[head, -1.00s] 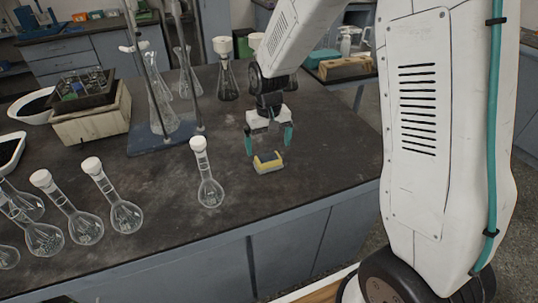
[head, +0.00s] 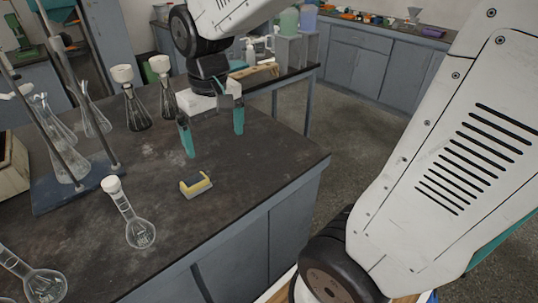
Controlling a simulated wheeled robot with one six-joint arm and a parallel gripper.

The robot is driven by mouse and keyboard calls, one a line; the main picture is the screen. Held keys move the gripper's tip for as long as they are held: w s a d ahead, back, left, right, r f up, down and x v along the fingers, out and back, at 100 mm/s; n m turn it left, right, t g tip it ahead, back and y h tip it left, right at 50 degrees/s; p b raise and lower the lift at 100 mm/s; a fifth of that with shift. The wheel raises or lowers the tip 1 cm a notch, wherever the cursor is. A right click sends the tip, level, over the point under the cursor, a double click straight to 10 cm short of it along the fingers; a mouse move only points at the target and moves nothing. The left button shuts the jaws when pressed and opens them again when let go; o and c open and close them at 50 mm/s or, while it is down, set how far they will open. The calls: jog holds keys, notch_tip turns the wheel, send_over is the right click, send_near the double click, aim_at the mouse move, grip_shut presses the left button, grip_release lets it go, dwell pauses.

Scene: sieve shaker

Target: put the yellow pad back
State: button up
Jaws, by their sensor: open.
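The yellow pad (head: 196,188) is a small block with yellow faces and a grey middle. It lies on the dark bench top (head: 255,170) near the front edge, to the right of a stoppered flask. My gripper (head: 212,145) is open and empty above the bench, behind the pad in the head view. Its two teal fingers point down, well apart, and do not touch the pad. No holder for the pad can be made out.
A blue stand base (head: 75,185) with rods and flasks is at the left. Two flasks with white tops, one of them here (head: 134,105), stand further back. The bench's right part is clear.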

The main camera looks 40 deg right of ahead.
jog(key=s+d+r, duration=0.1)
jog(key=s+r, duration=0.1)
jog(key=s, duration=1.4)
jog(key=shift+d+r+t, duration=0.15)
jog(key=shift+r+t, duration=0.15)
jog(key=shift+r, duration=0.05)
jog(key=shift+w, duration=0.1)
